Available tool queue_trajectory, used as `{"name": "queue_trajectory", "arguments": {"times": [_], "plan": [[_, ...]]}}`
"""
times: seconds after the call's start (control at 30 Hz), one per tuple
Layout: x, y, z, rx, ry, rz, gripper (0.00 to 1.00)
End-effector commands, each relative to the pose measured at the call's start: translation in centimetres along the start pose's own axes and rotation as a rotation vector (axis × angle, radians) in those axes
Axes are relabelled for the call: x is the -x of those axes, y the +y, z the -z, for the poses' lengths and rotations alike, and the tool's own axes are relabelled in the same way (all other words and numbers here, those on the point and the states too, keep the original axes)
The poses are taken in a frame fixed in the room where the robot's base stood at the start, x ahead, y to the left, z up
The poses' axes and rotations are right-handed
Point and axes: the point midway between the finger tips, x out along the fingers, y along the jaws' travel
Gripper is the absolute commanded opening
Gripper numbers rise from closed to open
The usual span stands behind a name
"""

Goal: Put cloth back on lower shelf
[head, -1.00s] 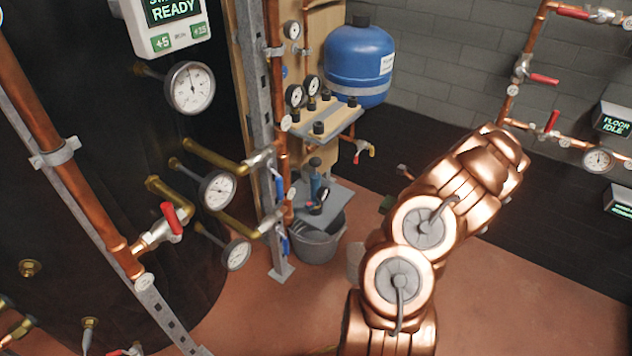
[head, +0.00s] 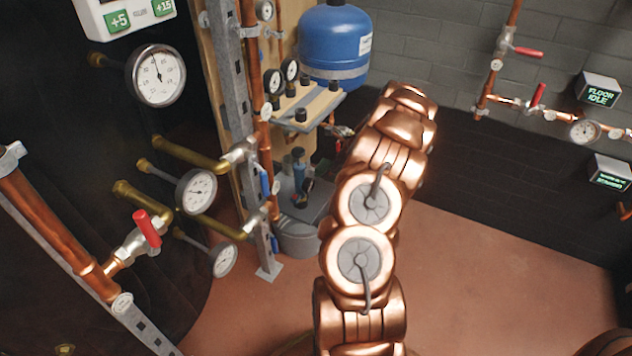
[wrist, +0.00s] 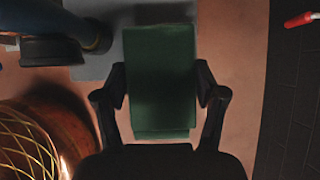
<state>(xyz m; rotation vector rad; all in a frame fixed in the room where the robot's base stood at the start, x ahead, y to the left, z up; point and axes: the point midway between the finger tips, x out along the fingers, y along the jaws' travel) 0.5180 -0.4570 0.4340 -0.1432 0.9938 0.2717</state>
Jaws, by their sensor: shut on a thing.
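The cloth (wrist: 160,75) is a green folded block in the middle of the wrist view. My gripper (wrist: 161,82) is shut on it, one dark finger against each long side. The lower shelf (head: 314,208) is a small grey plate near the floor, left of my arm in the head view. In the wrist view a grey surface that looks like this shelf (wrist: 98,66) lies beyond the cloth's upper left; the cloth overlaps its edge in the picture, and I cannot tell the height gap. In the head view my arm hides the gripper and the cloth.
A blue and black tool (head: 299,168) stands on the lower shelf. A grey bucket (head: 298,242) is below it. An upper shelf (head: 312,108) with black knobs is above. A pipe valve (head: 338,130) juts out near my arm. The floor at right (head: 490,270) is clear.

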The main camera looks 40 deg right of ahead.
Motion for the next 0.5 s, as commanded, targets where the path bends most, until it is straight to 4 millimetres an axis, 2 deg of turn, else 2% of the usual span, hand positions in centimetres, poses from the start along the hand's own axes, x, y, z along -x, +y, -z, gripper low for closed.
{"name": "queue_trajectory", "arguments": {"times": [0.03,0.27,0.4,0.5], "plan": [[-0.9,0.1,-0.8,0.006,0.001,-0.001,0.38],[-3.3,-0.1,-4.8,0.004,0.0,0.002,0.38],[-4.7,0.0,-4.0,-0.001,0.0,0.0,0.38],[-5.0,0.0,-3.9,0.001,0.0,0.0,0.38]]}}
